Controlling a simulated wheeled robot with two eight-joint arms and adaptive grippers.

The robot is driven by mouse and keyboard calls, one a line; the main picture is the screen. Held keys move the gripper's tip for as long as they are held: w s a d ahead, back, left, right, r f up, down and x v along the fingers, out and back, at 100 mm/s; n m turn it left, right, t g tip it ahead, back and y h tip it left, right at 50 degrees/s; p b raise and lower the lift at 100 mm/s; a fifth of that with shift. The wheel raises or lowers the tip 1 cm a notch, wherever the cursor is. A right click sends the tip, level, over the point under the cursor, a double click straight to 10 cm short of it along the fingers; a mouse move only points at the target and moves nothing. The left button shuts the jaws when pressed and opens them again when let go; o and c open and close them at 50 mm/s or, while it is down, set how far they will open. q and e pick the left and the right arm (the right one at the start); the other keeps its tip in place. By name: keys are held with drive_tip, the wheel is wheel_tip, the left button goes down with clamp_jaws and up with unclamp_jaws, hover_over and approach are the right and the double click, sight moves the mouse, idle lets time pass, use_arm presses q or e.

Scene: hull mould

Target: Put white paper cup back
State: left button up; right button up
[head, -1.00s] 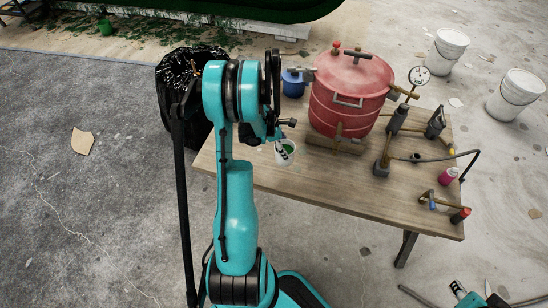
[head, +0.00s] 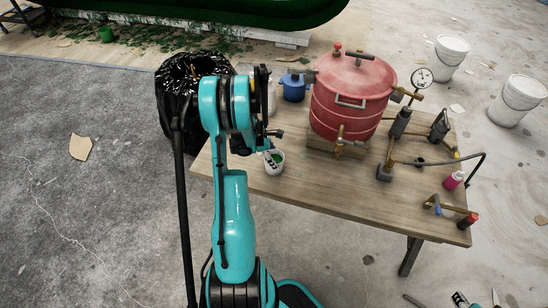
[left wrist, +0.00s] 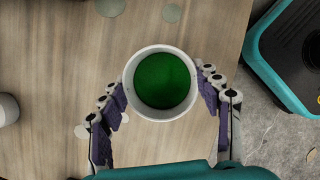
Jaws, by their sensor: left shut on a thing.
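The white paper cup (head: 274,167) is at the left part of the wooden table (head: 340,193), upright, with green inside. In the left wrist view the cup (left wrist: 130,95) is seen from above, its round rim around a green fill. My left gripper (head: 268,151) is shut on the cup, with a finger (left wrist: 118,104) on either side. I cannot tell whether the cup's base touches the table. Parts of my right gripper (head: 478,300) show at the bottom right edge, cut off by the frame.
A red pressure pot (head: 350,95) stands at the table's back, with a blue pot (head: 294,88) to its left. Valves, a hose and small bottles (head: 453,180) fill the right side. A black bag-lined bin (head: 180,110) stands left of the table. The table's front middle is clear.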

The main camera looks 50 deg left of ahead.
use_arm(q)
drive_tip(key=o, duration=1.2)
drive_tip(key=p+v, duration=0.5)
drive_tip(key=v, duration=0.7)
drive_tip(key=w+d+r+m+y, duration=0.1)
drive_tip(key=w+d+r+m, duration=0.1)
drive_tip(key=d+r+m, duration=0.55)
drive_tip(key=w+d+r+m+y, duration=0.1)
drive_tip(key=w+d+r+m, duration=0.3)
drive_tip(key=d, duration=0.6)
drive_tip(key=shift+s+d+r+m+t+y, duration=0.15)
drive_tip(key=shift+s+d+r+m+t, duration=0.4)
drive_tip(key=shift+s+d+r+m, duration=1.7)
drive_tip(key=shift+s+d+f+m+t+y, duration=0.1)
drive_tip(key=shift+s+d+m+t, duration=0.7)
drive_tip(key=shift+d+m, duration=3.2)
drive_tip(key=shift+s+d+r+m+t+y, duration=0.25)
drive_tip(key=shift+s+d+r+m, duration=0.9)
drive_tip(key=shift+s+d+m, duration=1.8)
